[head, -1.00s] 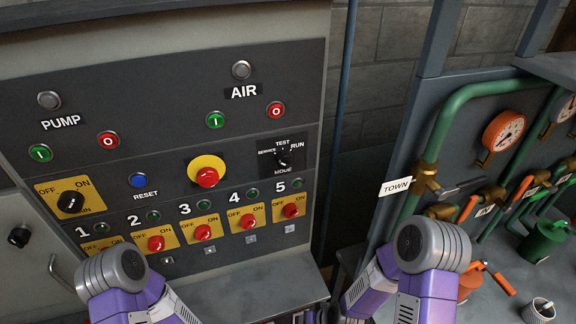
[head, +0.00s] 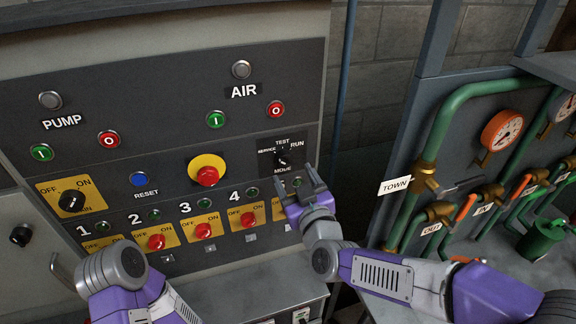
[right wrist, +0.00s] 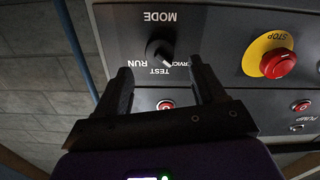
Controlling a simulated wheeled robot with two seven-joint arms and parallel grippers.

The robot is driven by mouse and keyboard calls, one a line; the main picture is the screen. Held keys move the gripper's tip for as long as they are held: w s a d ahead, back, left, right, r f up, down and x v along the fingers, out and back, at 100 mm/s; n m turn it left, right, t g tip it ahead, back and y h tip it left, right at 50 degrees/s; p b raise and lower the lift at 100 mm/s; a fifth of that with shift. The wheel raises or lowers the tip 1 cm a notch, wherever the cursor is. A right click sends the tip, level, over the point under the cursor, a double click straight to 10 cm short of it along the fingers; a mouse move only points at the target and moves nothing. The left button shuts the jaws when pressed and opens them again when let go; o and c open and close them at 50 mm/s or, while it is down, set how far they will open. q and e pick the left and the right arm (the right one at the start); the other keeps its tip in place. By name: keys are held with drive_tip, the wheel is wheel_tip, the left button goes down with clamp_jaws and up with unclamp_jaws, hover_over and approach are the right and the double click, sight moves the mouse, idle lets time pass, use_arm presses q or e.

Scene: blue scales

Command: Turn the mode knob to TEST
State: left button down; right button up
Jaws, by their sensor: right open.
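The black mode knob (head: 283,160) sits on a dark plate at the right of the panel, with SERVICE, TEST and RUN around it and MODE below. In the right wrist view the mode knob (right wrist: 158,49) appears upside down, and its pale mark seems to lean toward the SERVICE side of TEST. My right gripper (head: 295,179) is open and empty, just below the knob in the head view. In the right wrist view its fingers (right wrist: 160,70) straddle the TEST label, apart from the knob. My left gripper is out of view; only its arm shows.
A red stop button (head: 207,176) on a yellow disc is left of the knob. Red-knobbed yellow switches (head: 203,231) line the row below, the rightmost partly hidden by my right gripper. Green pipes (head: 447,125) with gauges and valves stand at the right.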

sight(287, 165)
drive_tip(key=x, duration=0.5)
drive_tip(key=shift+w, duration=0.1)
drive_tip(key=c, duration=1.1)
drive_tip(key=shift+o, duration=0.2)
drive_tip(key=m+b, duration=0.3)
drive_tip(key=shift+f+m+b, duration=0.2)
drive_tip(key=shift+m+b, duration=0.2)
drive_tip(key=m+b, duration=0.2)
drive_tip(key=m, duration=0.1)
drive_tip(key=shift+r+m+b, duration=0.1)
drive_tip(key=shift+m+b, duration=0.9)
drive_tip(key=shift+m, duration=0.4)
